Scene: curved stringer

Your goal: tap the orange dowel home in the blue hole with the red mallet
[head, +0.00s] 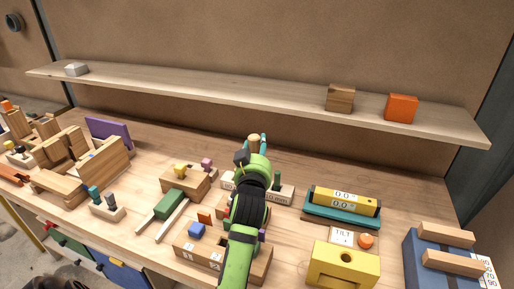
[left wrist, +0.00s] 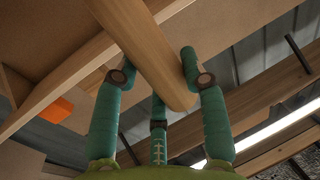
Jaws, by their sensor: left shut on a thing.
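My left gripper (head: 258,141) is shut on a light wooden rod (left wrist: 147,50), which passes between its teal fingers in the left wrist view. In the head view only a short round wooden end (head: 253,143) shows at the fingertips, above the back of the bench. I cannot tell whether this is the mallet's handle; no red mallet head shows. A wooden block (head: 222,259) with numbered labels lies below my arm, partly hidden by it. I cannot make out the orange dowel or the blue hole for sure. My right gripper is not in view.
A shelf (head: 230,88) runs behind the bench with an orange block (head: 401,108) and a wooden block (head: 340,97). A yellow block with a hole (head: 345,268), a yellow level (head: 343,200) and a blue box (head: 425,262) stand right. A green-headed mallet (head: 168,203) lies left.

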